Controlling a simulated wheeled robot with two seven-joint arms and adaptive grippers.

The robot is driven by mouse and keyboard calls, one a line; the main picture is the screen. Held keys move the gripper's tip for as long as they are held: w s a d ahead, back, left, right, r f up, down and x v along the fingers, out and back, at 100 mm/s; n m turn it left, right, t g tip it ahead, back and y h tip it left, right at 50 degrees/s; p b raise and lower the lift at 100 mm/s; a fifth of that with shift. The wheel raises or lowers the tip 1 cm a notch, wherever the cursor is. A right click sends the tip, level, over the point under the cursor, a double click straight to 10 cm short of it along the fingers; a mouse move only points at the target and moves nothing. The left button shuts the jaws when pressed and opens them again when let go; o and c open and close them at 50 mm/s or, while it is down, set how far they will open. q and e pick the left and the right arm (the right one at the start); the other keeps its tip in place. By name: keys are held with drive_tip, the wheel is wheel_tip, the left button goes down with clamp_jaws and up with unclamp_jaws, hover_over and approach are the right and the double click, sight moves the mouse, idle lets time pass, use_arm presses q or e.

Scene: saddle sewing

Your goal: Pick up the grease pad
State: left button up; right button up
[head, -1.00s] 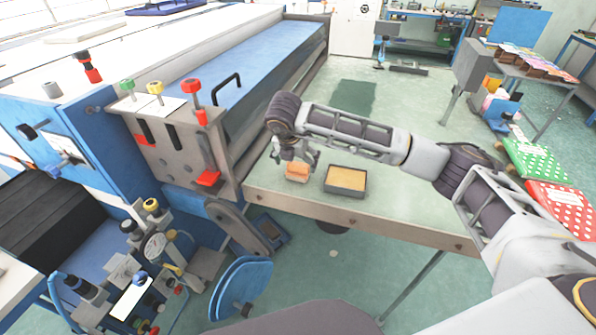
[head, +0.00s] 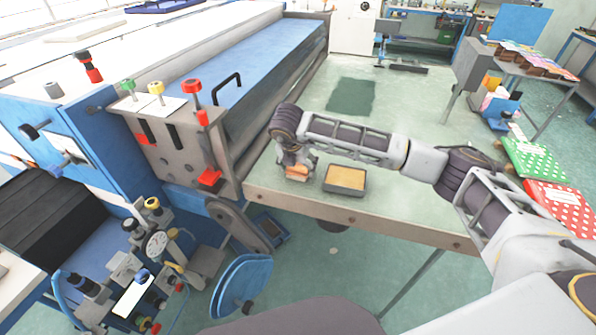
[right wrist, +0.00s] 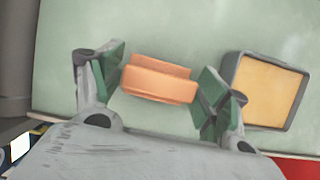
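The grease pad (head: 297,178) is a small orange-brown block on the pale green tabletop, left of a grey tray. In the right wrist view the grease pad (right wrist: 158,79) lies between the two green-padded fingers of my right gripper (right wrist: 162,85). My left gripper is not in view.
The grey tray (head: 328,189) with a yellow-tan filling stands just right of the pad; in the wrist view the tray (right wrist: 290,123) is close to the right finger. The blue machine (head: 222,140) borders the table on the left.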

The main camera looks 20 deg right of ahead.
drive_tip(key=c, duration=0.6)
drive_tip(key=shift+r, duration=0.1)
drive_tip(key=shift+r, duration=0.75)
wheel_tip(320, 180, up, 7)
drive_tip(key=shift+f+b, duration=0.1)
drive_tip(key=shift+b, duration=0.7)
drive_tip(key=shift+r, duration=0.8)
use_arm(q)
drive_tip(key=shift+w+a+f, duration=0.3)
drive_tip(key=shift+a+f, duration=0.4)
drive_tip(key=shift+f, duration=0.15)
use_arm(e)
drive_tip(key=o, duration=0.4)
drive_tip(key=shift+c, duration=1.4)
